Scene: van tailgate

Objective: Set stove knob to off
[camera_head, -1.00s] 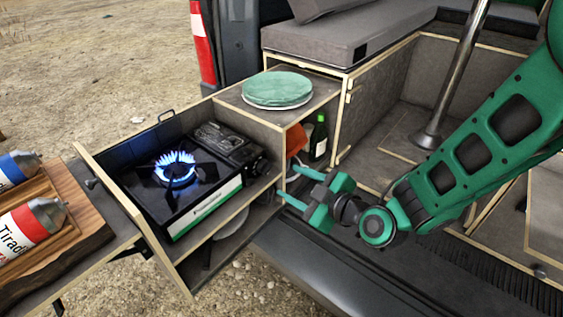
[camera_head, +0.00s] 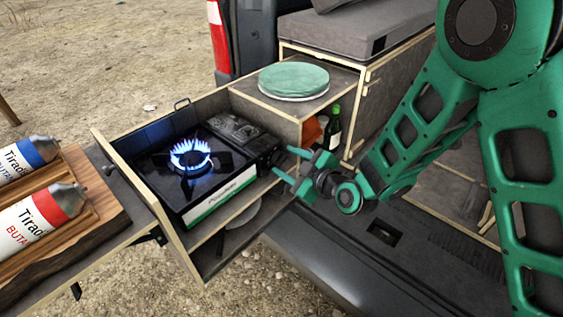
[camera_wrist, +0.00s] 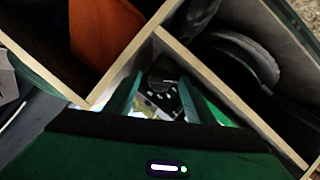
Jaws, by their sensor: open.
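The black camping stove (camera_head: 208,170) sits in the pulled-out drawer, with a blue flame burning on its burner (camera_head: 190,158). The stove knob (camera_head: 274,157) is a small dark shape at the stove's right end, close to my gripper's tips. My gripper (camera_head: 279,168) is open and empty, pointing left toward that end of the stove. In the wrist view, its two green fingers (camera_wrist: 156,100) stand apart, with a dark round part, likely the knob (camera_wrist: 163,78), between and beyond them. I cannot tell whether the fingers touch anything, nor how the knob is turned.
The wooden drawer edge (camera_head: 212,249) and cabinet panels lie close around my gripper. A bottle (camera_head: 333,128) and an orange item (camera_head: 311,131) stand in the cabinet. Butane canisters (camera_head: 40,217) lie on a wooden board at left.

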